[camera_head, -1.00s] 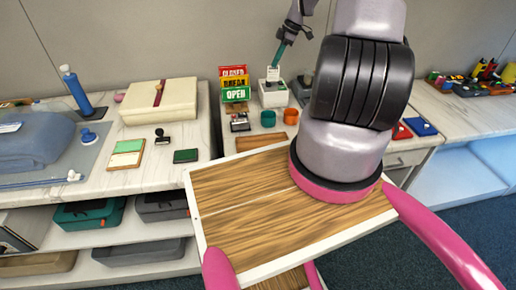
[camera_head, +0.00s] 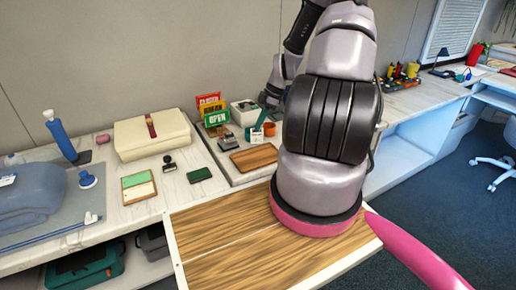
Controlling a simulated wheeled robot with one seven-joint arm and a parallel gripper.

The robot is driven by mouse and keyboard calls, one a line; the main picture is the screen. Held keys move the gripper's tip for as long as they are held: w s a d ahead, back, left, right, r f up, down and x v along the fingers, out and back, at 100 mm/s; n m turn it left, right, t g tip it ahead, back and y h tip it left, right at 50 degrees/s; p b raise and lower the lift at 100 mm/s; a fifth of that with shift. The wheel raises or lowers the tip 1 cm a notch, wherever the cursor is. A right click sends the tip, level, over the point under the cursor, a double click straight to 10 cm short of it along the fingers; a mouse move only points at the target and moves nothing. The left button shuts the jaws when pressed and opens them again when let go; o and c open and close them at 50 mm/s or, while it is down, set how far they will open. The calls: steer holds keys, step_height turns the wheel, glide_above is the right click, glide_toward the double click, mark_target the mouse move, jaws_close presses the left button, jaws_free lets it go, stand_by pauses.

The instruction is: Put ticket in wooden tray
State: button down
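The wooden tray (camera_head: 254,158) is a small, shallow brown tray on the counter, in front of the cups. My gripper (camera_head: 260,127) is small in view, with teal fingers pointing down just behind the tray. A small white ticket (camera_head: 257,137) shows at the fingertips, and they look shut on it. It hangs above the counter near the tray's back edge; the exact gap is too small to tell. The white ticket dispenser (camera_head: 242,108) stands behind and left of the gripper.
An orange cup (camera_head: 269,129) stands right beside the gripper. A dark stamping device (camera_head: 229,142) is left of the tray. A cream box (camera_head: 152,134), a green pad (camera_head: 199,175) and a stamp (camera_head: 169,163) lie further left.

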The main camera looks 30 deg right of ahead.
mark_target(259, 138)
steer(key=shift+f, duration=3.3)
steer(key=shift+f, duration=0.2)
steer(key=c, duration=1.2)
jaws_free()
steer(key=shift+o, duration=0.2)
steer(key=shift+r, duration=0.1)
